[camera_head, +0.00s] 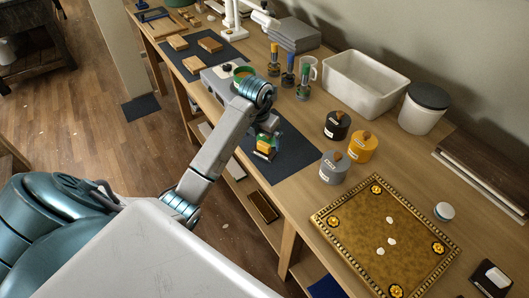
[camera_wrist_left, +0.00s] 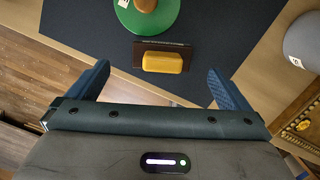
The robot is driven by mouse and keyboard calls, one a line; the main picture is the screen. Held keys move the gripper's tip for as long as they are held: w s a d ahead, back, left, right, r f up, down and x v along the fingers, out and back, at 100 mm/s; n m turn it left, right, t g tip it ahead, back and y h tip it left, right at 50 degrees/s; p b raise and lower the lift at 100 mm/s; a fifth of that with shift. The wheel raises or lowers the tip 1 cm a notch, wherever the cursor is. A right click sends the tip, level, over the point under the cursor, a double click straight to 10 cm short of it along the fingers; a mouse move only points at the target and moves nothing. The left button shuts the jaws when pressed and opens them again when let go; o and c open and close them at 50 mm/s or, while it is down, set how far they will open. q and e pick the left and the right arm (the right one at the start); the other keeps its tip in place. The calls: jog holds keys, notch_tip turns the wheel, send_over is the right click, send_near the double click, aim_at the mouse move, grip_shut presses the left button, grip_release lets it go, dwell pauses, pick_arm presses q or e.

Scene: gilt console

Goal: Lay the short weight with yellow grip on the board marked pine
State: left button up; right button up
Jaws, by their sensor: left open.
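A yellow grip on a low dark brown base (camera_wrist_left: 162,62) lies on the dark mat in the left wrist view. It also shows in the head view (camera_head: 264,151), partly hidden by my arm. I cannot tell from its shape whether it is the short weight. My left gripper (camera_wrist_left: 160,82) is open, its fingers spread on either side and a little short of this object, with nothing between them. In the head view the gripper is mostly hidden behind its own arm.
A green round item with a wooden knob (camera_wrist_left: 146,18) stands just beyond the yellow grip. Black (camera_head: 337,128), orange (camera_head: 362,148) and grey (camera_head: 334,169) labelled pots stand to the right. Colour-handled tools (camera_head: 289,76) and a white bin (camera_head: 362,85) stand behind. A gilt-edged board (camera_head: 350,215) lies nearer.

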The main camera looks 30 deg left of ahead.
aim_at(264, 143)
pick_arm(q)
jog(key=shift+d+f+p, duration=0.1)
jog(key=shift+f+p, duration=0.35)
jog(key=shift+f, duration=0.2)
jog(key=f+p, duration=0.1)
jog(key=f, duration=0.2)
jog(key=shift+w+d+f+p, duration=0.1)
jog(key=shift+w+f+p, duration=0.15)
jog(key=shift+w+p, duration=0.15)
jog(key=shift+f, duration=0.5)
jog(key=c, duration=1.2)
jog(key=shift+r, duration=0.1)
jog(key=shift+c, duration=0.2)
